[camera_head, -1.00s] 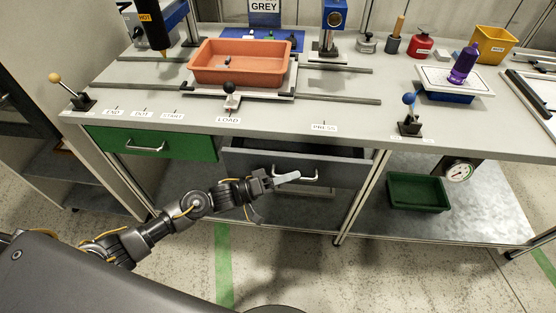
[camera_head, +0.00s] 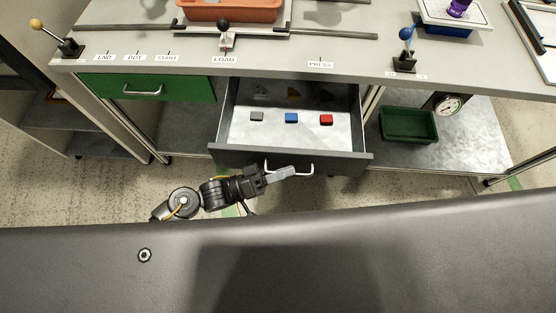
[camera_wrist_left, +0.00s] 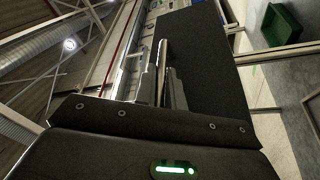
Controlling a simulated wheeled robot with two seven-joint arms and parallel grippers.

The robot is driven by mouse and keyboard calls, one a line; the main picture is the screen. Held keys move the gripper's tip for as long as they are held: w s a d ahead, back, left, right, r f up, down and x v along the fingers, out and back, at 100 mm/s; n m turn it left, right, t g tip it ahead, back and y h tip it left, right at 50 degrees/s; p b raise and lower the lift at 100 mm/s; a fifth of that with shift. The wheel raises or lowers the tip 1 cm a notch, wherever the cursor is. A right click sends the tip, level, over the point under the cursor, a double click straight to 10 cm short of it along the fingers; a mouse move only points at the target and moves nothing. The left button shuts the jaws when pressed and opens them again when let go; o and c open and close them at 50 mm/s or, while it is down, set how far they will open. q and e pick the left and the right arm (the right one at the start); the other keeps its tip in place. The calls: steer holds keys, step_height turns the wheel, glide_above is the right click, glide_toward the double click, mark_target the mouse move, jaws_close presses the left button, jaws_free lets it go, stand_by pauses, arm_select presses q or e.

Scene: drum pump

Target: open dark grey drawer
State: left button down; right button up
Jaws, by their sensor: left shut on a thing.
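The dark grey drawer (camera_head: 340,158) is pulled well out from under the bench in the head view. Its light inside shows a grey block (camera_head: 257,116), a blue block (camera_head: 291,118) and a red block (camera_head: 326,119) in a row, with darker shapes behind them. My left gripper (camera_head: 290,172) is shut on the drawer's pale handle (camera_head: 311,170) at the front. In the left wrist view the dark drawer front (camera_wrist_left: 205,65) stands close to the gripper's fingers (camera_wrist_left: 172,85). My right gripper is not in view.
A closed green drawer (camera_head: 150,88) is to the left. A green bin (camera_head: 408,124) stands on the lower shelf to the right, near a dial gauge (camera_head: 449,106).

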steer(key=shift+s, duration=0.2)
arm_select(q)
steer(key=c, duration=1.8)
jaws_free()
steer(key=shift+o, duration=1.6)
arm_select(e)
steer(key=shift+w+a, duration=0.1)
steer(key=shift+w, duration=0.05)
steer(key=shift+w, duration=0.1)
